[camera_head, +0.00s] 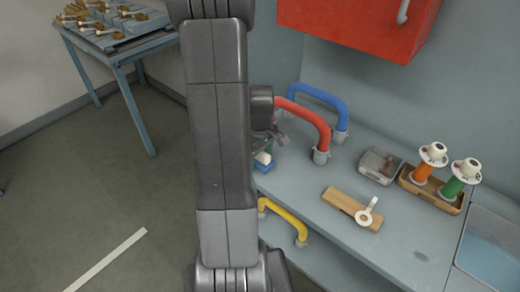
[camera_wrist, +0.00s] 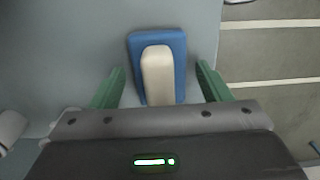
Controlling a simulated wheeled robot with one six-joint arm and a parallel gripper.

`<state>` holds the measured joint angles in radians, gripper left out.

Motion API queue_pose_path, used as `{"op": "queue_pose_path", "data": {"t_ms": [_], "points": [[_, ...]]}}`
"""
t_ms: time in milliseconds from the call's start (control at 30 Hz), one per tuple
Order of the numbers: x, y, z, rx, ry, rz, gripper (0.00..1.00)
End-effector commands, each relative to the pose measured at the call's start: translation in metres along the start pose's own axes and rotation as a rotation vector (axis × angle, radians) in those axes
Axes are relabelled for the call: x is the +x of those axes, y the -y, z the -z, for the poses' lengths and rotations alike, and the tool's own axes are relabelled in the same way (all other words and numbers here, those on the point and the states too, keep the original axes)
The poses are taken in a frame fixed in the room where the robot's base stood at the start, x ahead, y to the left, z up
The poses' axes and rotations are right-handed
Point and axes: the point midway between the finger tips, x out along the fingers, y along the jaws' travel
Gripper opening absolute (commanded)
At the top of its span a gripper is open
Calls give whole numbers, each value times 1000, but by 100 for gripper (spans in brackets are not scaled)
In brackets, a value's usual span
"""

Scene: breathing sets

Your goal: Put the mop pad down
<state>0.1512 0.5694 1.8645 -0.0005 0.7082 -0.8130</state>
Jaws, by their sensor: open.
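The mop pad, a blue block with a cream-coloured raised top, lies flat on the grey bench (camera_head: 330,222). In the wrist view the mop pad (camera_wrist: 158,70) sits between and just beyond the two green fingers of my gripper (camera_wrist: 160,88). The fingers stand apart, with a gap on each side of the pad, and do not touch it. In the head view a small part of the mop pad (camera_head: 263,160) shows beside my arm, which hides the rest of it and most of the gripper.
Blue (camera_head: 322,98), red (camera_head: 305,118) and yellow (camera_head: 284,216) handles stand near the gripper. A wooden block with a white ring tool (camera_head: 352,208), a clear box (camera_head: 380,165) and a tray with orange and green cylinders (camera_head: 432,190) are to the right. A red cabinet (camera_head: 350,25) hangs above.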

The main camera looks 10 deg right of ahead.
Motion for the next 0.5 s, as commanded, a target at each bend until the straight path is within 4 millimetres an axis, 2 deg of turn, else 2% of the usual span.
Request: {"op": "queue_pose_path", "data": {"t_ms": [167, 500], "points": [[-20, -1, 1, 0, -4, -4, 71], [-89, -1, 1, 0, -4, -4, 71]]}}
